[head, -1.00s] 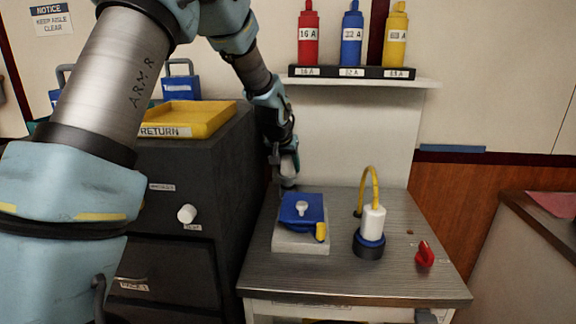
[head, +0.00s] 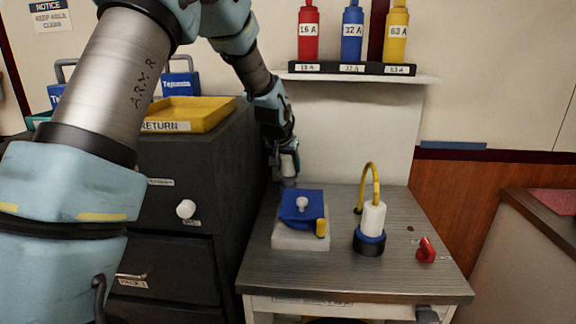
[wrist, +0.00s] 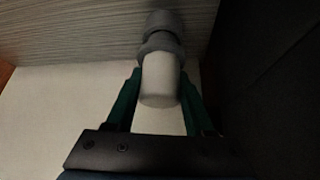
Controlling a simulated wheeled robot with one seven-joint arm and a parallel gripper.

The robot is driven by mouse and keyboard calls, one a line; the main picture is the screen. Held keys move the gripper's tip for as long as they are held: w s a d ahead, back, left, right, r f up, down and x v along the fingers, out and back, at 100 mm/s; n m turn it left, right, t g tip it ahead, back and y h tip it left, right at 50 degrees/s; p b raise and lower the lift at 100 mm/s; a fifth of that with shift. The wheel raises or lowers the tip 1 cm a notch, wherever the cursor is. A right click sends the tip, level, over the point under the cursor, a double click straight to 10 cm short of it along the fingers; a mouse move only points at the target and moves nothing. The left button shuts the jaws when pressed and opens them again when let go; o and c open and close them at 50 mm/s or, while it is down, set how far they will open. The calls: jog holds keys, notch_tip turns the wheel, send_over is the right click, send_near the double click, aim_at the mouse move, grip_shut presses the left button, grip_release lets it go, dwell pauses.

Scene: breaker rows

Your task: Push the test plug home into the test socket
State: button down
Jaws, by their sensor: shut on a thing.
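My gripper (head: 287,163) is over the back left of the wooden table, shut on a pale cylinder. In the wrist view the pale cylinder (wrist: 160,80) sits between the green fingers (wrist: 157,92), with a grey collar (wrist: 160,43) and a grey round part (wrist: 162,18) beyond it, against the table top. I cannot tell whether the grey parts are joined or how deep one sits in the other. A white plug-like cylinder (head: 373,218) with a blue ring and yellow cable stands on a black round base (head: 369,247) to the right. I cannot tell which pair is the test plug and socket.
A blue block (head: 301,207) with a grey knob and yellow lever sits on a pale base in front of my gripper. A red switch (head: 425,250) is at the table's right. A dark cabinet (head: 180,180) with a yellow tray (head: 188,113) stands close on the left.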

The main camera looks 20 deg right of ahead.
jog(key=shift+f+b, duration=0.9)
jog(key=shift+f, duration=0.35)
jog(key=shift+c, duration=1)
grip_release()
jog(key=shift+r, duration=0.1)
jog(key=b+v, duration=0.1)
jog(key=v, duration=0.9)
jog(key=shift+s+r+b, duration=0.2)
jog(key=shift+r+b, duration=0.05)
jog(key=shift+b, duration=0.15)
jog(key=shift+a, duration=0.1)
